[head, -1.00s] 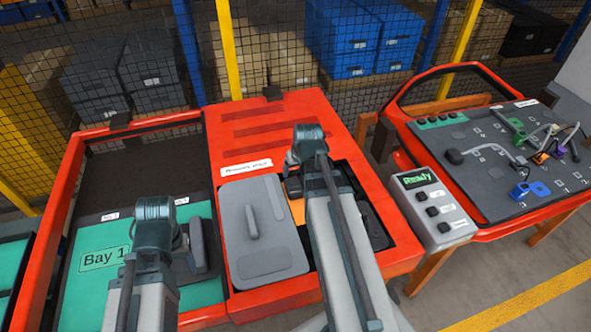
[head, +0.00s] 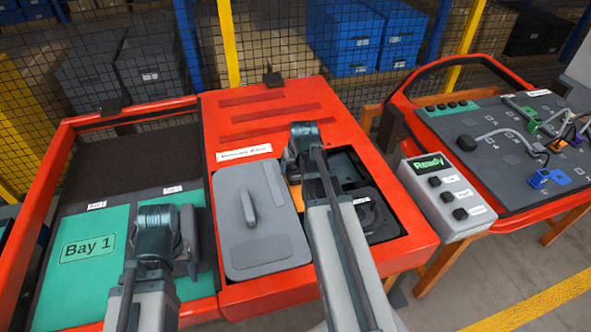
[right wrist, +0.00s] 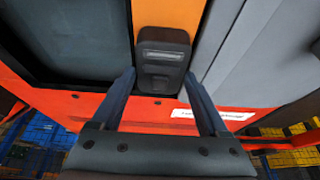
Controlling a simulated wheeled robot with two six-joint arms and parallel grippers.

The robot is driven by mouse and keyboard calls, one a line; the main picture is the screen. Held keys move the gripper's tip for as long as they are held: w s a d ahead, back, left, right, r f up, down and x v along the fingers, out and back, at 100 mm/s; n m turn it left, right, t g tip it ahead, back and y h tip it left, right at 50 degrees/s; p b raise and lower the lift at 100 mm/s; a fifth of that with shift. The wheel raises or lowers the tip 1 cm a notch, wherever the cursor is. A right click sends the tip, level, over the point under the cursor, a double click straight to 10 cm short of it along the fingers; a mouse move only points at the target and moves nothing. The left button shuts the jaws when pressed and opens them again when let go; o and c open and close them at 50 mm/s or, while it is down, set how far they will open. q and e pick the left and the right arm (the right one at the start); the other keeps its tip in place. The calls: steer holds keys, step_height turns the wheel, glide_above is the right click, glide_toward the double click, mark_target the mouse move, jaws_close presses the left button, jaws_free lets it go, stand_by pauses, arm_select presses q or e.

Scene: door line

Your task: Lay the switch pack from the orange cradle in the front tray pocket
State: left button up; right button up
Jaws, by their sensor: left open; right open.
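In the right wrist view the black switch pack (right wrist: 161,62) stands at the end of the orange cradle (right wrist: 169,14). My right gripper (right wrist: 160,78) is open, with one finger on either side of the pack's near end. I cannot tell whether the fingers touch it. In the head view my right gripper (head: 303,145) is over the orange cradle (head: 295,196) and hides most of it. I cannot make out which recess is the front tray pocket.
A grey lid with a handle (head: 261,225) lies left of the cradle. A black recess (head: 378,212) with a dark ringed part is right of it. A dark grey block (head: 203,245) is beside my left gripper. The Ready box (head: 445,195) and grey cable panel (head: 510,150) stand right.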

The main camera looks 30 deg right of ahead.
jaws_close()
stand_by(0.8)
stand_by(0.5)
steer(key=shift+r+p, duration=0.2)
steer(key=shift+p, duration=0.1)
steer(key=shift+r, duration=0.1)
steer(key=shift+c, duration=1.4)
jaws_free()
jaws_close()
